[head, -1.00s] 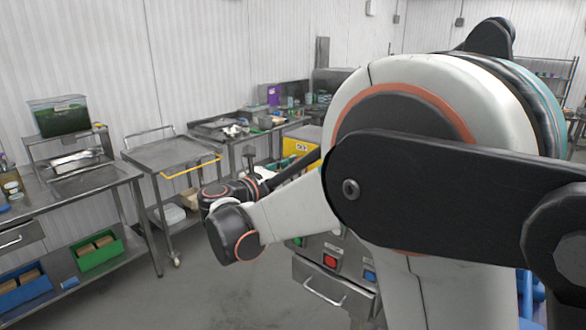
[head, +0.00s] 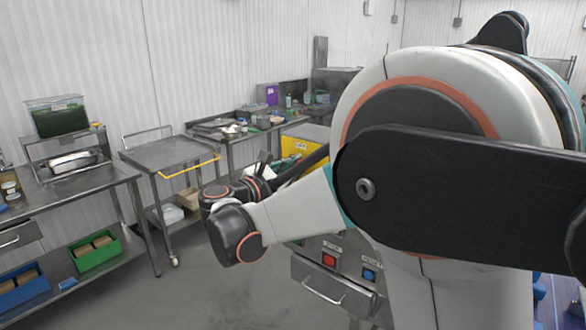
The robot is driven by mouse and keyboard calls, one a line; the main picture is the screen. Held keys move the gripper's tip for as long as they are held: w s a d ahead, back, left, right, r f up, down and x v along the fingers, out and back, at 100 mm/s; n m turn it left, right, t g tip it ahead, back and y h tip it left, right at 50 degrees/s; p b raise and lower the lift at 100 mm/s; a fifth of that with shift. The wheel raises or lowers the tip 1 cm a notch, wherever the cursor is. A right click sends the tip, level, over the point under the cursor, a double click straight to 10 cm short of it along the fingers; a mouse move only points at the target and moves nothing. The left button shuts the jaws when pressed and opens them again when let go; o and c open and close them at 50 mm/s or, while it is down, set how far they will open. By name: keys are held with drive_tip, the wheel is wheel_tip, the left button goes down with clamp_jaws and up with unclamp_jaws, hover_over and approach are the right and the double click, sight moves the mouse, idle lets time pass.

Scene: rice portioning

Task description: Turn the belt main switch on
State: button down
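I cannot make out the belt main switch; the part of the box behind my arm is hidden. My arm fills the right half, bends at the elbow at centre left, and its far part runs back behind my upper arm. My gripper is hidden there, so its state does not show.
A drawer with a handle (head: 322,292) sits below the buttons. A yellow object (head: 303,147) stands behind my arm. A steel cart (head: 170,152) and a steel bench (head: 80,183) with green (head: 95,250) and blue bins stand left. The grey floor between is clear.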

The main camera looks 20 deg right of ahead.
drive_tip(key=m, duration=0.3)
drive_tip(key=f+m, duration=0.1)
drive_tip(key=m, duration=0.3)
drive_tip(key=m+b, duration=0.1)
drive_tip(key=m, duration=0.3)
drive_tip(key=shift+s+d+f, duration=0.25)
drive_tip(key=shift+s+f, duration=0.05)
drive_tip(key=shift+m, duration=0.3)
drive_tip(key=c, duration=1.6)
unclamp_jaws()
drive_tip(key=v, duration=1.2)
